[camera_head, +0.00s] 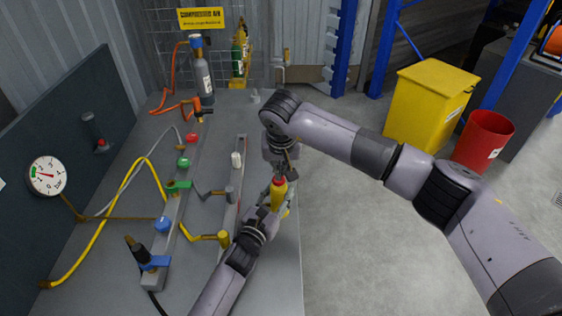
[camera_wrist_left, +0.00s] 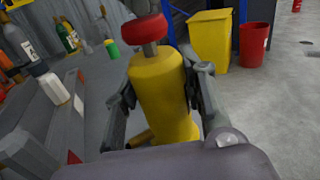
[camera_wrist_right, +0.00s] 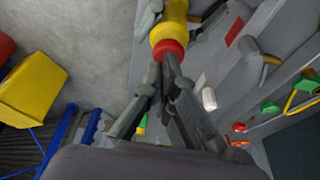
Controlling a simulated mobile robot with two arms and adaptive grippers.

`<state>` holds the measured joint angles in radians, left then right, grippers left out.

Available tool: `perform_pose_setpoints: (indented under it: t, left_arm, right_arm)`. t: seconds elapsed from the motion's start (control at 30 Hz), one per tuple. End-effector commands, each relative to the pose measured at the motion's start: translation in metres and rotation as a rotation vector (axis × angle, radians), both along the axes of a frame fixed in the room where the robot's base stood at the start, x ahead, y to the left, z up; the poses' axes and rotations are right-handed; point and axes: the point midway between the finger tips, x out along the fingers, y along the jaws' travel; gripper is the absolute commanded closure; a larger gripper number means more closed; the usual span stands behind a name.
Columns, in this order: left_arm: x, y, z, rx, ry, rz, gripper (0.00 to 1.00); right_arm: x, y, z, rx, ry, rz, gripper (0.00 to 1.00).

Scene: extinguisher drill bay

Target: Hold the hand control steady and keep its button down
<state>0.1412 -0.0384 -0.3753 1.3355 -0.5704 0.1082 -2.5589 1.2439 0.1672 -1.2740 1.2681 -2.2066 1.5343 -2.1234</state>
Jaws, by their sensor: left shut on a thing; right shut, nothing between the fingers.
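The hand control (camera_head: 278,196) has a yellow body, which also shows in the left wrist view (camera_wrist_left: 163,95) and the right wrist view (camera_wrist_right: 172,22). Its red button (camera_wrist_left: 148,29) sits on top, with a short grey stem visible under it. My left gripper (camera_head: 272,197) is shut around the yellow body and holds it roughly upright. My right gripper (camera_wrist_right: 167,62) is shut and empty, pointing down from above. Its fingertips meet the red button and appear to touch it; they hide part of it in the head view.
The workbench carries a manifold with a red knob (camera_head: 192,138), a green knob (camera_head: 183,162) and a blue knob (camera_head: 162,225). A pressure gauge (camera_head: 47,176) stands at left and gas cylinders (camera_head: 202,78) at the back. A yellow bin (camera_head: 425,108) and red bucket (camera_head: 482,140) stand on the floor.

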Motion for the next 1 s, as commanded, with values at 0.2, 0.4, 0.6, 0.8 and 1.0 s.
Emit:
perform_pose_setpoints:
  t: [0.2,0.4,0.6,0.8,1.0]
  left_arm:
    - [0.000,0.000,-0.001,0.001,0.000,0.001,1.00]
    - [0.000,0.000,-0.001,0.001,0.000,0.001,1.00]
    - [0.000,0.000,-0.001,0.001,0.000,0.000,1.00]
    - [0.000,0.000,-0.001,0.001,0.000,0.000,1.00]
    - [0.000,0.000,-0.001,0.001,0.000,0.000,1.00]
  right_arm:
    - [0.000,0.000,0.000,0.000,0.000,0.000,1.00]
    - [0.000,0.000,-0.009,-0.003,0.000,0.000,1.00]
    - [0.000,0.000,-0.018,-0.001,-0.001,-0.001,1.00]
    - [0.000,-0.001,-0.019,-0.003,0.001,-0.002,1.00]
    - [0.000,-0.002,-0.020,-0.004,0.002,-0.002,1.00]
